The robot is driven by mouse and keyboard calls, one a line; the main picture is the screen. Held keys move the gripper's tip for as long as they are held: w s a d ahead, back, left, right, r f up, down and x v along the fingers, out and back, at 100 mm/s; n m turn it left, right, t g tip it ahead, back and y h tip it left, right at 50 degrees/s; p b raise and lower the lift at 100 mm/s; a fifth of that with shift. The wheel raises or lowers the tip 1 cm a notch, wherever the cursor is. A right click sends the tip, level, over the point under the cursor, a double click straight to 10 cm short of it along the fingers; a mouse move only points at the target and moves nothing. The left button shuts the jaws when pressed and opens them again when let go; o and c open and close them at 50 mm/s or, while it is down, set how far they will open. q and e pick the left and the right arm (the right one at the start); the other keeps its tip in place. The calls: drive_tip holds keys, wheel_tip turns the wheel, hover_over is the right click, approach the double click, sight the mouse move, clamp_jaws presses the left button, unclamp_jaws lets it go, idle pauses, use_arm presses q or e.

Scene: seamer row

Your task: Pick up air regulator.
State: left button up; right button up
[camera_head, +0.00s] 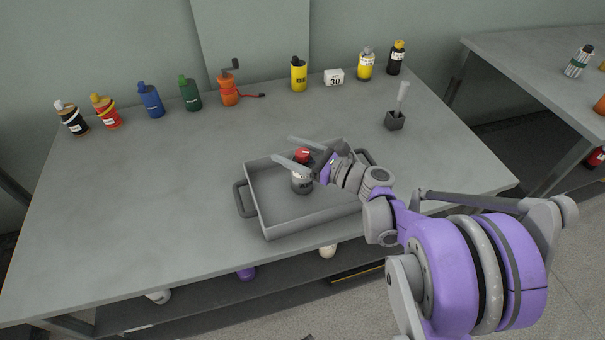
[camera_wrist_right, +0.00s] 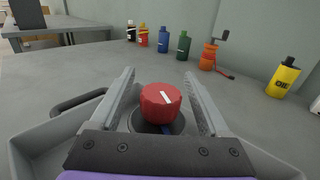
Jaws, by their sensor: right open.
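The air regulator (camera_head: 302,183) stands upright in the grey tray (camera_head: 285,230). It has a red knob on top and a grey body with a dark lower part. In the right wrist view its red knob (camera_wrist_right: 161,102) sits between the two fingers. My right gripper (camera_head: 291,150) is open, with its fingers on either side of the regulator near the knob. I cannot tell whether either finger touches it. The regulator's lower body is mostly hidden in the wrist view. My left gripper is in neither view.
Several bottles, including a blue one (camera_head: 151,100) and a yellow oil bottle (camera_head: 299,74), line the table's back edge with an orange hand-cranked device (camera_head: 228,90). A brush in a dark holder (camera_head: 395,121) stands right of the tray. The table's left part is clear.

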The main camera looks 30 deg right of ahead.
clamp_jaws()
idle(1.4)
